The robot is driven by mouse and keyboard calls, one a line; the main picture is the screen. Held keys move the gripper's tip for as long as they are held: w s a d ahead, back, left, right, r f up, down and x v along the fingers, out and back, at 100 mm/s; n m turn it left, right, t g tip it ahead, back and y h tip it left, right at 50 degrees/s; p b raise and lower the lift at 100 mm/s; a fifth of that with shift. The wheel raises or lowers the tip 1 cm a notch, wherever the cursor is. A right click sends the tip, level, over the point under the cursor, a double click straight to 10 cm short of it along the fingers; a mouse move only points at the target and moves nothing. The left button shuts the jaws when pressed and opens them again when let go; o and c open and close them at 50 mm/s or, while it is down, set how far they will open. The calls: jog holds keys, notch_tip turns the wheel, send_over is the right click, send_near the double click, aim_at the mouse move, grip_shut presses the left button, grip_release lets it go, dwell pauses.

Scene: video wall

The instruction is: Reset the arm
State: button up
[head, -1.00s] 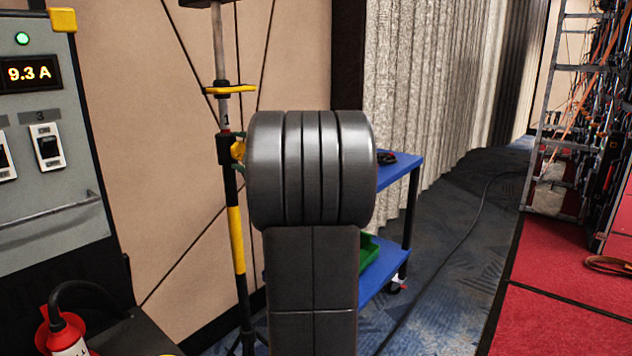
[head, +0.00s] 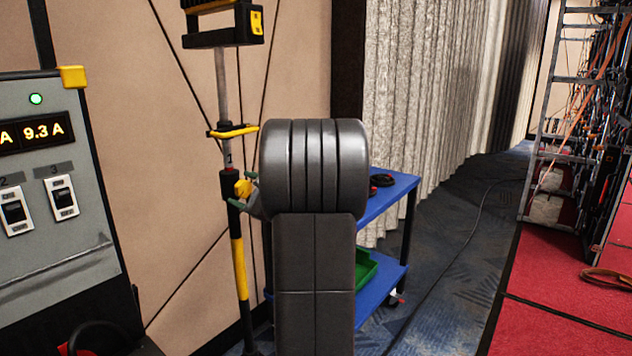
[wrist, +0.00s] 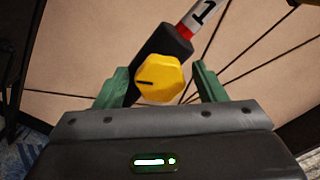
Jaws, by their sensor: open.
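My gripper (wrist: 160,72) is open in the wrist view, with one green finger on each side of a yellow knob (wrist: 160,80). The knob sits on a black collar of a stand pole, and I see no finger closed on it. In the head view the yellow knob (head: 243,188) is just left of my arm's thick dark joint. My gripper (head: 242,190) is mostly hidden behind that joint there; only bits of green finger show near the knob. My arm stands upright in the middle of the head view.
The stand pole (head: 239,265) carries a black and yellow device (head: 222,32) on top. A switch panel (head: 75,250) reading 9.3 A is at left. A blue cart (head: 390,195) with a green bin (head: 366,268) stands behind my arm. Red flooring (head: 560,310) and a cable-hung rack (head: 560,120) are at right.

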jog(key=shift+r+m+p, duration=0.2)
jog(key=shift+m+p, duration=2.4)
jog(key=shift+p, duration=1.15)
jog(key=shift+f+m+p, duration=0.1)
jog(key=shift+m+p, duration=0.5)
jog(key=shift+p, duration=0.2)
jog(key=shift+f, duration=0.1)
